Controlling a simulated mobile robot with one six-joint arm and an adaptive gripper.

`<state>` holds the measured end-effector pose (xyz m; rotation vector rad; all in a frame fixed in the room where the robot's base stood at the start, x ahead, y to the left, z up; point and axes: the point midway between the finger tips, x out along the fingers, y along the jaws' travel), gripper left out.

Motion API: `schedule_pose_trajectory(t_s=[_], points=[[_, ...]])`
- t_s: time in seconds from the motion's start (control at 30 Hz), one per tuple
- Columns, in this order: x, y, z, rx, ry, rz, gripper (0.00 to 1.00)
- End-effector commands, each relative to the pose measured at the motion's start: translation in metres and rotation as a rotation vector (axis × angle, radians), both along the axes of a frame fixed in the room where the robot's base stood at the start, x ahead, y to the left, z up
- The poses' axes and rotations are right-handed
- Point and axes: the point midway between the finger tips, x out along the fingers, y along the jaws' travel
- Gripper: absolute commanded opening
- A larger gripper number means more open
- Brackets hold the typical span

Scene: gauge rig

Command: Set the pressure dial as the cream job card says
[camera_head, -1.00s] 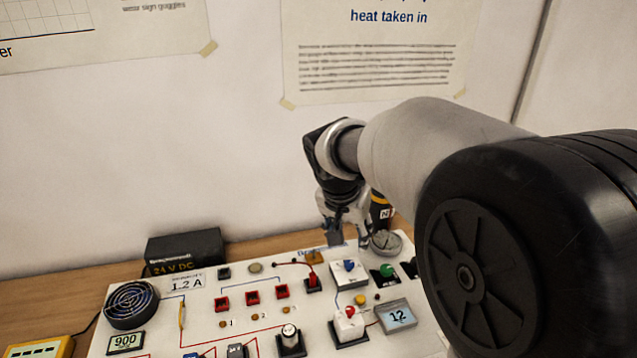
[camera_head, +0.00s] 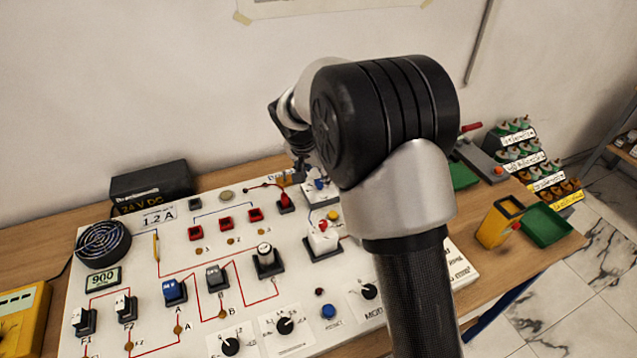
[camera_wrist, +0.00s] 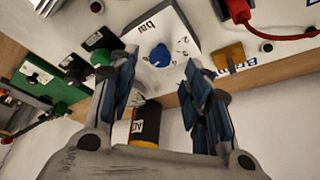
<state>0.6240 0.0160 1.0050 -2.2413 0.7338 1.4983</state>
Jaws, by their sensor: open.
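The pressure dial is a blue knob (camera_wrist: 160,55) on a white box marked "bar" (camera_wrist: 178,24), with numbers around the knob. In the head view the knob (camera_head: 320,184) shows just left of my arm, at the back of the white panel (camera_head: 200,268). My gripper (camera_wrist: 157,78) is open and empty. In the wrist view its fingertips point at the knob, one on each side of it in the picture, and I see no contact. My arm hides most of the gripper in the head view. The knob's exact setting is too small to read. I cannot make out a cream job card.
A red plug with a lead (camera_head: 285,202) stands left of the dial box. A white block with a red button (camera_head: 323,240) is in front. A yellow-banded cylinder (camera_wrist: 145,124) shows behind the dial in the wrist view. A yellow holder (camera_head: 500,222) and green tray (camera_head: 545,226) lie right.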

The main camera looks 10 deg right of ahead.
Motion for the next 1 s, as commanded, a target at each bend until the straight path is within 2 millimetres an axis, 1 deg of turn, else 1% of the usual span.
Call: schedule_pose_trajectory(t_s=[0.03, 0.1, 0.23, 0.4, 0.63, 1.0], points=[[0.003, -0.003, -0.012, 0.0, 0.001, 0.0, 0.44], [0.006, -0.005, -0.021, 0.0, 0.001, -0.001, 0.44], [0.011, -0.008, -0.033, 0.0, 0.0, -0.001, 0.44], [0.013, -0.01, -0.038, 0.0, -0.001, 0.0, 0.44], [0.013, -0.01, -0.038, 0.0, -0.001, 0.0, 0.44], [0.013, -0.009, -0.038, 0.0, 0.0, 0.0, 0.2]])
